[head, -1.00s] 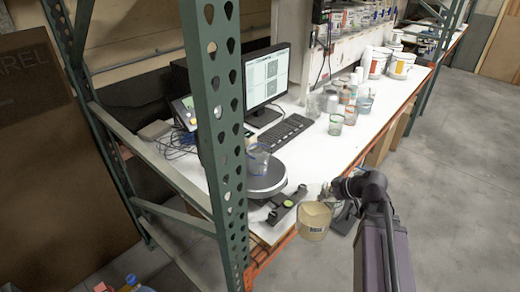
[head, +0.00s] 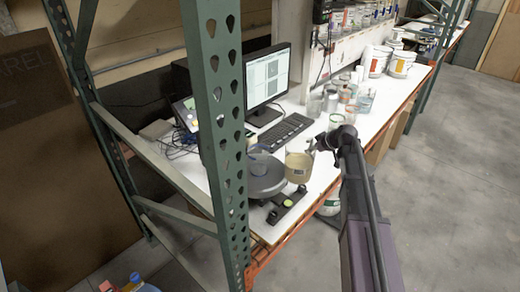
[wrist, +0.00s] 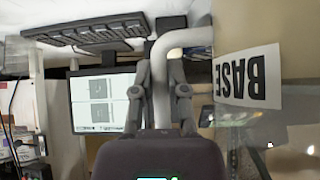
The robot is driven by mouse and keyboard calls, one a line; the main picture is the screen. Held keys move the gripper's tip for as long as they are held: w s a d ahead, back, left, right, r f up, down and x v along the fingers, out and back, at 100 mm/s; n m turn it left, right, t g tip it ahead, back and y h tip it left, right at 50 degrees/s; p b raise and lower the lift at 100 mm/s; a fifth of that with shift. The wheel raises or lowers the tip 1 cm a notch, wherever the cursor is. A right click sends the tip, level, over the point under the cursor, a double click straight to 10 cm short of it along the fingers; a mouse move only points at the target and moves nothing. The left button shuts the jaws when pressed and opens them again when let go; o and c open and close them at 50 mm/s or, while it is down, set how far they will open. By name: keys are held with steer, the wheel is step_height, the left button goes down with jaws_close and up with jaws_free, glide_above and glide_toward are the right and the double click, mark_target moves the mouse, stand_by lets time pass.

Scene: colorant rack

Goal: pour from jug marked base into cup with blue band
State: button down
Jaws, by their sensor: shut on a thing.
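In the wrist view my gripper (wrist: 160,90) closes on the pale handle (wrist: 182,40), and the BASE label (wrist: 248,77) shows upside down. The cup with blue band (head: 259,160) is on the round dark scale (head: 268,186), left of the jug. The green post partly hides that area, and the cup's contents are unclear.
The green rack post (head: 222,120) stands close in front of the scale. A monitor (head: 267,75) and keyboard (head: 283,131) are behind. Several jars and cups stand farther right on the white bench. A dark bar-shaped device (head: 287,205) lies near the front edge.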

steer(key=w+a, duration=0.2)
steer(key=w, duration=0.6)
steer(key=w+a, duration=0.3)
steer(key=w, duration=0.6)
steer(key=shift+a+m+t, duration=0.3)
steer(key=shift+a+m, duration=0.05)
steer(key=shift+m, duration=0.05)
steer(key=shift+r, duration=0.15)
steer(key=s+a+r+n+t+h+p, duration=0.2)
steer(key=s+r+n+t+p, duration=0.1)
steer(key=r, duration=0.6)
steer(key=shift+s+a+n+t+h+p, duration=0.3)
steer(key=shift+s+a+t+h+p, duration=0.15)
steer(key=shift+t+p, duration=0.6)
steer(key=shift+s+r+t, duration=0.2)
steer(key=shift+r+t, duration=0.05)
steer(key=shift+r, duration=0.1)
